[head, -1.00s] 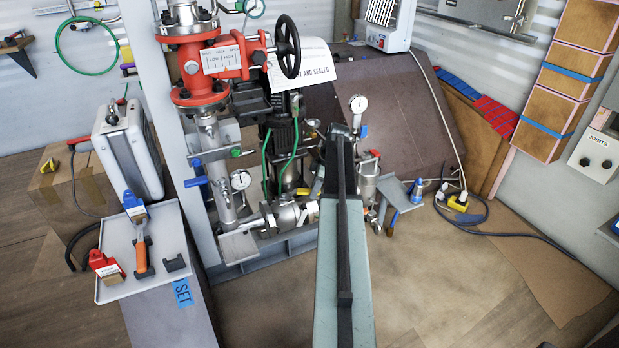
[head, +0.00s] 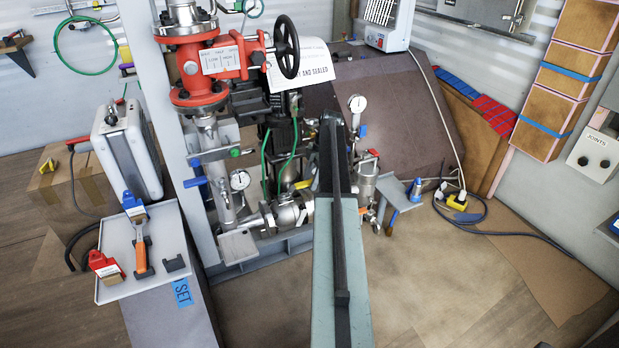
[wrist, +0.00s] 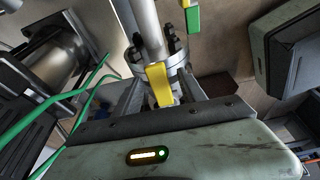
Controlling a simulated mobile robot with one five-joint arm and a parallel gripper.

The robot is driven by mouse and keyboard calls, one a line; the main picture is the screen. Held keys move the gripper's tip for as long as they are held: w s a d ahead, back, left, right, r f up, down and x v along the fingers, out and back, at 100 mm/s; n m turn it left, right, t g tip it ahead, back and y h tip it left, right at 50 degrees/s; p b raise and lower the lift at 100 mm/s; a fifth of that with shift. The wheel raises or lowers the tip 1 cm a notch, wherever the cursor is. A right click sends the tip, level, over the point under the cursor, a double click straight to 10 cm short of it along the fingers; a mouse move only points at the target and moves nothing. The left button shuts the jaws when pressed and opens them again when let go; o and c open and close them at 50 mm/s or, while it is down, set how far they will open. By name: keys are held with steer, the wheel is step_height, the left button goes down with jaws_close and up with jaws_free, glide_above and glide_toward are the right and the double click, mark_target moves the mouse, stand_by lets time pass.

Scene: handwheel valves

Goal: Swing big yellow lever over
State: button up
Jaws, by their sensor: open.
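The big yellow lever (wrist: 159,84) shows in the wrist view as a flat yellow handle at a bolted flange on a metal pipe. My gripper (wrist: 160,93) is open, one finger to each side of the lever's near end. I cannot tell whether either finger touches it. In the head view a bit of the yellow lever (head: 302,184) shows just left of my arm, above the round steel valve body (head: 290,211). My arm hides the rest of it and my gripper there.
A red valve with a black handwheel (head: 286,46) stands above left. Green hoses (wrist: 88,100) run left of my gripper in the wrist view. The right floor is mostly clear.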

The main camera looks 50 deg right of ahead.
step_height(320, 180, up, 6)
steer(key=p, duration=0.5)
steer(key=shift+f, duration=0.15)
steer(key=w+p+v, duration=0.1)
steer(key=p+v, duration=0.6)
steer(key=shift+s+r, duration=0.35)
steer(key=shift+s, duration=0.2)
steer(key=shift+d, duration=0.1)
